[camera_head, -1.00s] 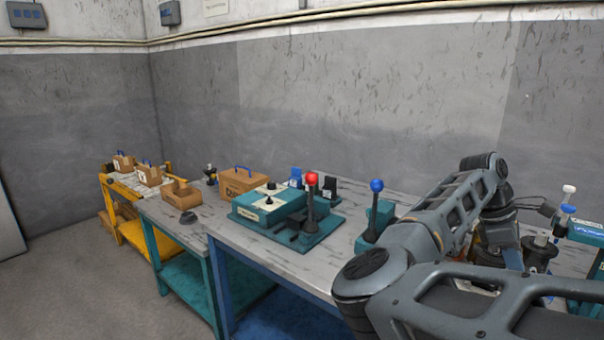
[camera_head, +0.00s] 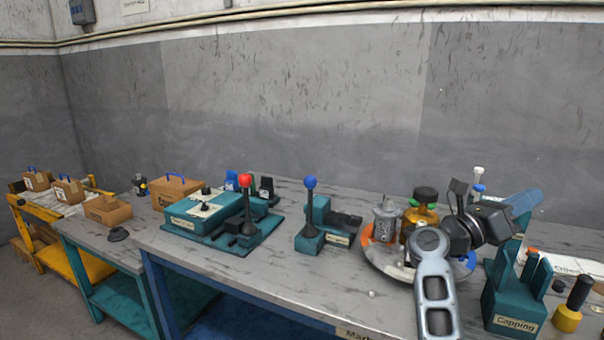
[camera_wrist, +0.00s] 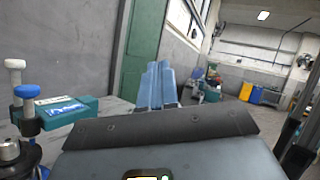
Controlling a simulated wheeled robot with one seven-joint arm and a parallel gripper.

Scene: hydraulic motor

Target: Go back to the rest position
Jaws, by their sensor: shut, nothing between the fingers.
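My gripper (camera_head: 528,199) is raised above the right part of the workbench in the head view, with its blue fingers pointing right. In the wrist view the blue fingers (camera_wrist: 157,80) lie side by side, shut and empty. My arm reaches up from the bottom edge and hides part of a round plate (camera_head: 383,262). A grey metal part (camera_head: 385,222) and a gold part with a black cap (camera_head: 424,212) stand on that plate.
A teal capping stand (camera_head: 515,305) is close to my arm on the right, with a yellow-and-black tool (camera_head: 571,307) beside it. Blue-knob (camera_head: 310,215) and red-knob (camera_head: 246,210) lever stations stand left. Cardboard boxes (camera_head: 108,210) are farther left. The bench front centre is mostly clear.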

